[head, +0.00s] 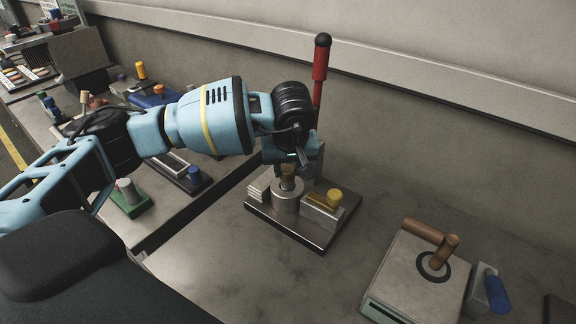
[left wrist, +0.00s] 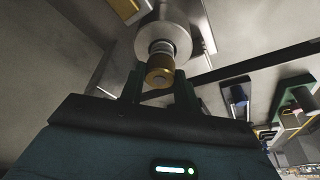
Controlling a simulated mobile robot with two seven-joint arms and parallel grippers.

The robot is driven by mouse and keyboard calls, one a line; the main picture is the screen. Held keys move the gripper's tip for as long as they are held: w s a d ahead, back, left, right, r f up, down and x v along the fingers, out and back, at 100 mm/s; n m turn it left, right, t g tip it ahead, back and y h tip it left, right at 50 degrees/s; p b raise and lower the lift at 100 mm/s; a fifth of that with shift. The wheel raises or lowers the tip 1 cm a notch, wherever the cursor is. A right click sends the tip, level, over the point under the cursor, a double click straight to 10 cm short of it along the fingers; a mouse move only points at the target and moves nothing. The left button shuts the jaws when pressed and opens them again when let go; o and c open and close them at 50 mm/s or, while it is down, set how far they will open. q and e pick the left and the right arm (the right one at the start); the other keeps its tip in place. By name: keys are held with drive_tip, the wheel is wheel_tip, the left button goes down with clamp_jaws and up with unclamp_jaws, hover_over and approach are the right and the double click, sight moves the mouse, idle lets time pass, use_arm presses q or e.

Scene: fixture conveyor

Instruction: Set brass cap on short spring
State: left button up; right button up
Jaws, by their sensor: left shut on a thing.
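My left gripper (head: 297,168) comes down over the steel press fixture and is shut on the brass cap (head: 288,171). In the left wrist view the cap (left wrist: 158,75) shows as a gold cylinder between the two dark fingers (left wrist: 160,88). Just beyond it, in line with it, is a pale banded piece (left wrist: 161,47), which looks like the short spring, at the round steel cup (left wrist: 163,30). I cannot tell whether cap and spring touch. In the head view the cap is above the steel cup (head: 287,194), and the spring is hardly visible. My right gripper is not in view.
A red lever (head: 320,75) with a black knob rises behind the fixture. A yellow knob (head: 334,197) stands right of the cup. A plate with brown rods (head: 420,270) and a blue cylinder (head: 497,294) are at lower right. Bench between is clear.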

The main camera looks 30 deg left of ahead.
use_arm(q)
drive_tip(key=shift+f, duration=0.15)
drive_tip(key=o, duration=1)
drive_tip(key=shift+o, duration=0.2)
drive_tip(key=v, duration=0.8)
